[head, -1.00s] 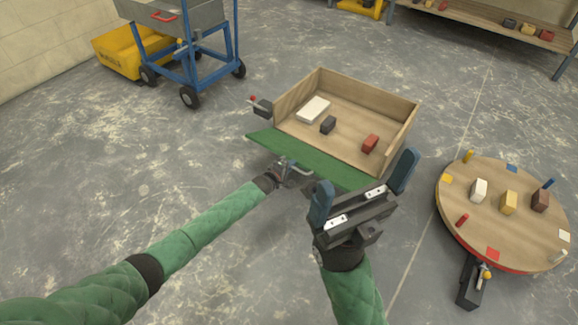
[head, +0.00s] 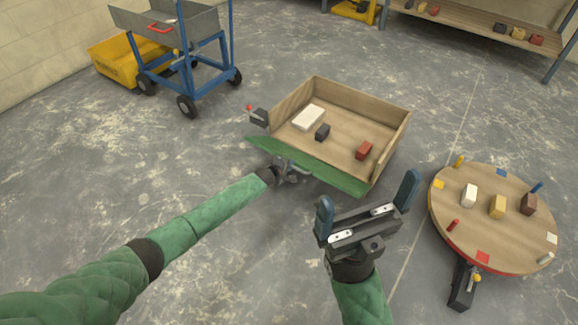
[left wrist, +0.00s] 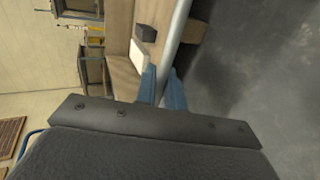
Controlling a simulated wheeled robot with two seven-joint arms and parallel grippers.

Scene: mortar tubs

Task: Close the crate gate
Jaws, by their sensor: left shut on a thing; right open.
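The crate (head: 383,107) is a wooden box in the middle of the head view. Its green gate (head: 325,170) leans outward and down along the near side, so the crate stands open there. My left gripper (head: 285,172) is at the gate's outer side, small and partly hidden by my arm. In the left wrist view, its blue fingers (left wrist: 162,88) are shut on a grey bar, the gate's handle (left wrist: 177,35). My right gripper (head: 367,210) is open and empty, nearer the camera, in front of the gate's right end in the picture.
A white block (head: 308,117), a black block (head: 322,132) and a red block (head: 364,150) lie inside the crate. A round table (head: 480,235) with blocks stands at right. A blue cart (head: 187,75) and yellow tub (head: 112,62) stand back left. Open floor surrounds the crate.

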